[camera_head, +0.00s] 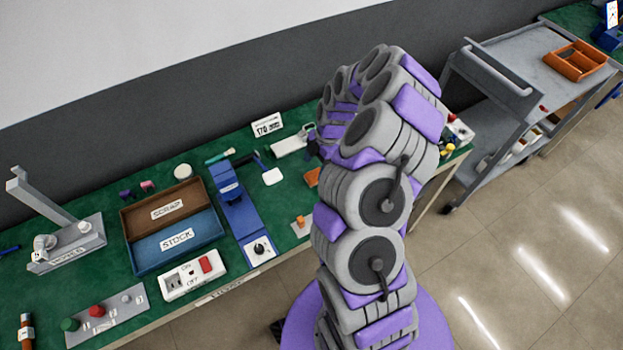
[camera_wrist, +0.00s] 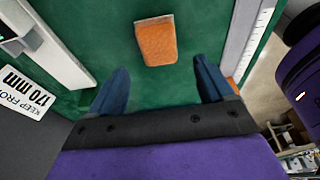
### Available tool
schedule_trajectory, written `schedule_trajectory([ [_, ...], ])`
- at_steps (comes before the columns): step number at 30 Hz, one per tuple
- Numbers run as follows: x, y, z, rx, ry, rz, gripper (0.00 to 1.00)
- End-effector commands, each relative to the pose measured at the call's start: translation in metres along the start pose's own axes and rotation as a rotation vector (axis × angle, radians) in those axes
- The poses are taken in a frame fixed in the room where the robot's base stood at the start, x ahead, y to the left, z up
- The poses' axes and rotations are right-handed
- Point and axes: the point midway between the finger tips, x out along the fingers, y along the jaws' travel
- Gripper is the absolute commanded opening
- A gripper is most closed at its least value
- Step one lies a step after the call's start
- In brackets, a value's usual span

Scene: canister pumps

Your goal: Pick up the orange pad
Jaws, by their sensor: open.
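The orange pad (camera_wrist: 156,42) lies on the green bench top in the wrist view, a small block with a paler far edge. My gripper (camera_wrist: 161,72) is open and empty, with its two dark blue fingers spread apart. The pad shows beyond the fingertips, between their lines, and apart from them. In the head view, an orange piece (camera_head: 312,177) that looks like the pad shows at the left edge of my arm, partly hidden. My arm also hides most of the gripper there.
A 170 mm sign (camera_wrist: 27,92) stands left in the wrist view. In the head view, a blue device (camera_head: 232,200), the SCRAP and STOCK tray (camera_head: 133,240) and a switch box (camera_head: 192,278) stand left of my arm. A grey cart (camera_head: 520,65) is at the right.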

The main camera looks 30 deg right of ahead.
Motion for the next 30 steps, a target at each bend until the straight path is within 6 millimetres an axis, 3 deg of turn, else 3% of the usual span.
schedule_trajectory([
  [9,0.044,0.0,0.003,0.003,0.003,-0.003,0.81],
  [17,0.046,0.001,-0.004,0.002,-0.004,0.0,0.8],
  [30,0.045,0.001,0.003,0.003,0.002,0.0,0.38],
])
